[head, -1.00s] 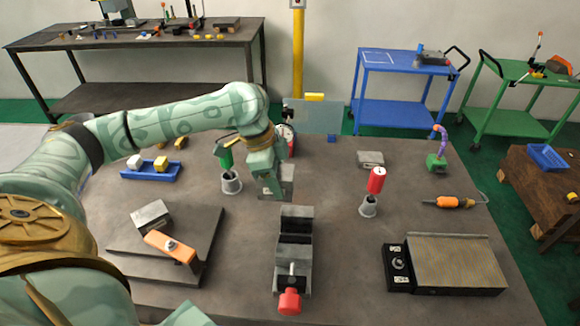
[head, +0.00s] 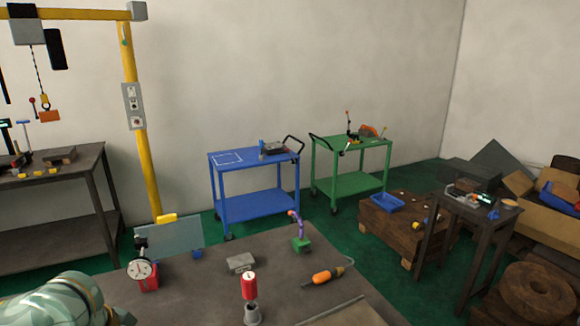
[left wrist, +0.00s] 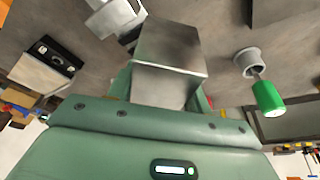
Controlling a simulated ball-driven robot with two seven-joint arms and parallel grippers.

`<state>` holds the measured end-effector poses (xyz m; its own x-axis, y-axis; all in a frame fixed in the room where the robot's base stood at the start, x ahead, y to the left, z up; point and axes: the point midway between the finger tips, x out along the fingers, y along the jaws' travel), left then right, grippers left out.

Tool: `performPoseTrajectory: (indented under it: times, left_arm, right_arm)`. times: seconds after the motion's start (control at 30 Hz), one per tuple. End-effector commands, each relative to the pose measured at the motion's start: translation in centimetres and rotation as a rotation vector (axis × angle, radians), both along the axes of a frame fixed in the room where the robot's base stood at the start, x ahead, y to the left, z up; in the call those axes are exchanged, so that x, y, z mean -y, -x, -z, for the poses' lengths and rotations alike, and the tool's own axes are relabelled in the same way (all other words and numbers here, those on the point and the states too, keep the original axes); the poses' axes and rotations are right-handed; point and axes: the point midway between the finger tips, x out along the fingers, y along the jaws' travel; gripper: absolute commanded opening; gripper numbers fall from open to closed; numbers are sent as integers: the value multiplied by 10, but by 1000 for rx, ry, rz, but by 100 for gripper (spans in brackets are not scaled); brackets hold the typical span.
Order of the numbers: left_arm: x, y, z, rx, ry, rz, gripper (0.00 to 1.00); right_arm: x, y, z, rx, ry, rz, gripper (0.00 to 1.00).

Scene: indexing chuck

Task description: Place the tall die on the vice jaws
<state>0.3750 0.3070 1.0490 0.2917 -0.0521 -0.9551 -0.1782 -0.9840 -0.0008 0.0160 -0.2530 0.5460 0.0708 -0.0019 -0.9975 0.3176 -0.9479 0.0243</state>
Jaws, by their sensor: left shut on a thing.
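The tall die (left wrist: 168,62) is a plain grey metal block in the left wrist view. My left gripper (left wrist: 168,95) is shut on it, with a green finger at each side of its lower part. The die's far end points up in that picture, over the grey tabletop. A pale metal piece (left wrist: 118,14) beyond the die may be part of the vice, but it is cut off and partly hidden. The vice does not show in the head view now. There only part of my left arm shows at the lower left; my right gripper is out of view.
A black-panelled box (left wrist: 48,58) is at the left. The head view shows a red-based dial gauge (head: 147,276), a red cylinder (head: 249,286) in a holder, an orange-handled tool (head: 322,277) and a grey block (head: 240,263).

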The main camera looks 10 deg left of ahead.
Motion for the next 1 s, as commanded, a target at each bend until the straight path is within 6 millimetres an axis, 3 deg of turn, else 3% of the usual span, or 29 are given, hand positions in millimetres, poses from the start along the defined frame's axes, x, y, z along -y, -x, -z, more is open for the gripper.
performPoseTrajectory:
  times: [0.3, 0.53, 0.73, 1.0]
  left_arm:
    - [55, -3, -36, 14, 4, -296, 0]
    - [90, -10, -68, 11, 2, -212, 0]
    - [100, -18, -87, 6, 2, -180, 0]
    - [100, -19, -90, 3, 3, -179, 0]
  right_arm:
    - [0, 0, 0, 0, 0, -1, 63]
    - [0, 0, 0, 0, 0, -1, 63]
    - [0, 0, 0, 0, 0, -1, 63]
    - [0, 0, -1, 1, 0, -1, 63]
